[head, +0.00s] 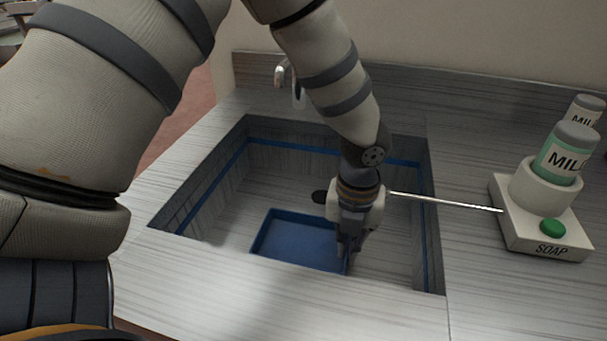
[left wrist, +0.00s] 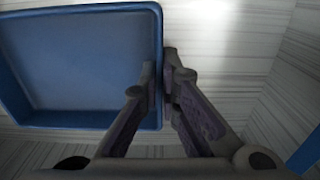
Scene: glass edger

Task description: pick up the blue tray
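The blue tray (head: 298,243) lies on the floor of the sink basin, near its front side. It also shows in the left wrist view (left wrist: 82,60), shallow, empty, with a raised rim. My left gripper (head: 346,254) reaches down into the basin at the tray's right edge. In the left wrist view, my left gripper (left wrist: 161,85) has one finger inside the tray and the other outside, closed together on the right rim wall. The fingertips partly hide that rim. The tray looks flat on the basin floor. My right gripper is in neither view.
The sink basin (head: 395,261) has steep walls with a blue stripe around my left gripper. A faucet (head: 281,76) stands behind it. A soap dispenser (head: 543,222) with a green button stands on the right counter, a thin white rod reaching left from it.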

